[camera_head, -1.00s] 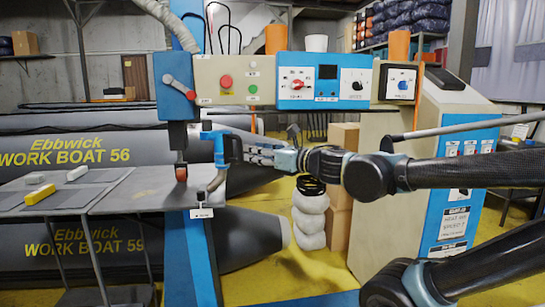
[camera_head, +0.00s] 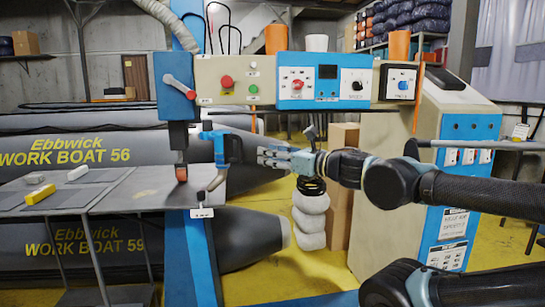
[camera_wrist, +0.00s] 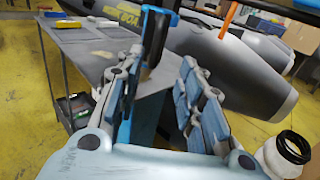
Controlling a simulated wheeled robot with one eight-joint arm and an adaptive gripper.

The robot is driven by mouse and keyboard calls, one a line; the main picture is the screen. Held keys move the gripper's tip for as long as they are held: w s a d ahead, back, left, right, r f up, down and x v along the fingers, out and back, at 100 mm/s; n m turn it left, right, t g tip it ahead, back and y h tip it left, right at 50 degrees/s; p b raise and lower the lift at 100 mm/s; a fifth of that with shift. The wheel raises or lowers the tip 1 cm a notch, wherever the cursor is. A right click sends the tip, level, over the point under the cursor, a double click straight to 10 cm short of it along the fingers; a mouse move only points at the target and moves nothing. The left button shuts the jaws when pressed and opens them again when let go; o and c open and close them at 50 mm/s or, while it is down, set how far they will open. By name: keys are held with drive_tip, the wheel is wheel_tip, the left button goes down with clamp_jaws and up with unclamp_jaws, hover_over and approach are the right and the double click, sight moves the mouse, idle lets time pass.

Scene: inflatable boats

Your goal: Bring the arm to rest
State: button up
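My gripper (camera_head: 268,157) is at the centre of the head view, at the end of my black and grey arm, which reaches in from the right. The wrist view shows its two fingers (camera_wrist: 158,85) spread apart, with nothing held between them. Just beyond the fingertips, to the left in the head view, is a blue and black handled tool (camera_head: 221,148) with a bent metal nozzle. A small gap shows between it and my gripper. In the wrist view the tool's blue frame (camera_wrist: 146,22) appears beyond the fingers, partly overlapped by the left one.
A grey worktable (camera_head: 110,197) with small blocks stands at left, in front of grey boat tubes (camera_head: 75,150). A control panel (camera_head: 325,82) with knobs runs above my gripper. A beige and blue cabinet (camera_head: 468,127) stands behind my arm.

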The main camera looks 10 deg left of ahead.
drive_tip(key=w+d+f+m+t+h, duration=0.2)
drive_tip(key=w+d+m+t+h, duration=0.5)
drive_tip(key=w+d+m, duration=0.55)
drive_tip(key=w+d+f+m+h, duration=0.1)
drive_tip(key=d+f+m+h, duration=0.3)
drive_tip(key=d+m, duration=0.25)
drive_tip(key=w+d+f+m+h, duration=0.1)
drive_tip(key=d+f+m+h, duration=0.25)
drive_tip(key=d+m, duration=0.35)
drive_tip(key=s+d+f+m+g+h, duration=0.2)
drive_tip(key=s+d+f+m+g, duration=0.15)
drive_tip(key=f+m, duration=0.2)
drive_tip(key=s+d+f+m+g+h, duration=0.2)
drive_tip(key=d+f+m, duration=0.25)
drive_tip(key=m, duration=0.25)
drive_tip(key=s+a+f+m+g+y, duration=0.2)
drive_tip(key=s+f+m+g, duration=0.5)
drive_tip(key=s+f+m, duration=0.3)
drive_tip(key=s+f, duration=0.1)
drive_tip(key=s, duration=0.3)
drive_tip(key=shift+a+g+y, duration=0.1)
drive_tip(key=shift+g+y, duration=0.15)
